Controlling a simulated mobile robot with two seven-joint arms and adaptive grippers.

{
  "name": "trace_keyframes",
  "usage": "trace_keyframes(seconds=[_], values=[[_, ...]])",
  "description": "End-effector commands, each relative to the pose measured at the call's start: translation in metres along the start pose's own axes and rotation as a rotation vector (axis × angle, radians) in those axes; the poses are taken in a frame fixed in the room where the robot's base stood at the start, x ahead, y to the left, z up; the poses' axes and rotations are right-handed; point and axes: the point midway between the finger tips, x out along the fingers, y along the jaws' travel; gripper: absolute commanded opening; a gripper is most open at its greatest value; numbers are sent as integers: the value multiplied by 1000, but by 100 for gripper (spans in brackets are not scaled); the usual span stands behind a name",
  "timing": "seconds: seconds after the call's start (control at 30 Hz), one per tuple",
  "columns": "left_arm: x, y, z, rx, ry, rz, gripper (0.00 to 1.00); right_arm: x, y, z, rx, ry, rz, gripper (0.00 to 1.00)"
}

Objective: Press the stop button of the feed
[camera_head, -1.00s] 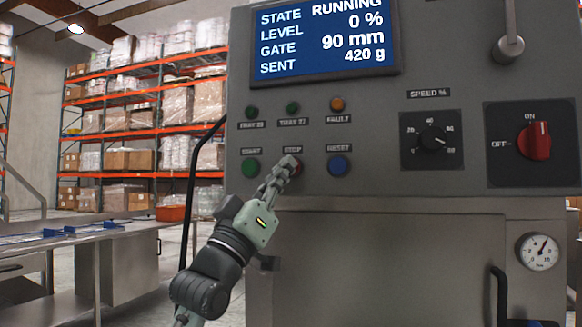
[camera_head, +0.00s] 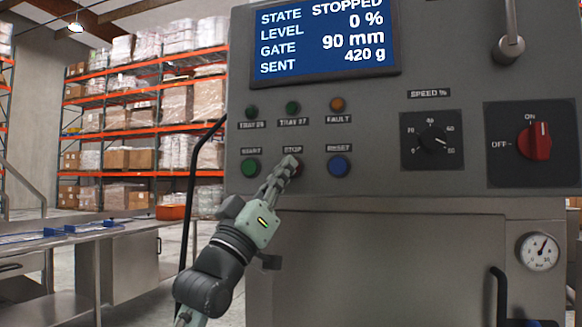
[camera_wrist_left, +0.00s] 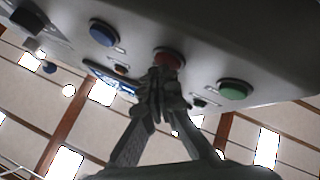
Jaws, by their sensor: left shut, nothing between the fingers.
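The grey feed control panel (camera_head: 380,140) fills the right of the head view. The red stop button (camera_head: 298,170) is mostly hidden behind my left gripper (camera_head: 287,166); it also shows in the left wrist view (camera_wrist_left: 168,58). My left gripper is shut and empty, with its fingertips at the red button; I cannot tell whether they still touch it. The screen (camera_head: 325,36) reads STATE STOPPED, LEVEL 0 %, GATE 90 mm, SENT 420 g. My right gripper is not in view.
The green start button (camera_head: 250,168) is left of the stop button and the blue reset button (camera_head: 339,166) is right of it. A speed knob (camera_head: 432,139) and a red on/off switch (camera_head: 535,142) are further right. A black handrail (camera_head: 190,210) stands at the panel's left edge.

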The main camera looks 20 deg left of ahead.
Motion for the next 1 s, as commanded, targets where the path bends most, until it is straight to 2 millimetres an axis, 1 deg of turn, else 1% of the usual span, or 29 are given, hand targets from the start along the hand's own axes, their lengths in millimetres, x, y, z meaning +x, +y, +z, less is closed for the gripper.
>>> trace_keyframes(seconds=[0.3, 0.67, 1.0], values=[[-10, 7, -6, -1, -2, -1, 0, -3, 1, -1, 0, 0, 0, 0], [-13, 9, -9, -1, -1, 0, 0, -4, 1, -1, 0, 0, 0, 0], [-36, 26, -26, 0, 0, -1, 0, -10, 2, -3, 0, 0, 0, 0]])
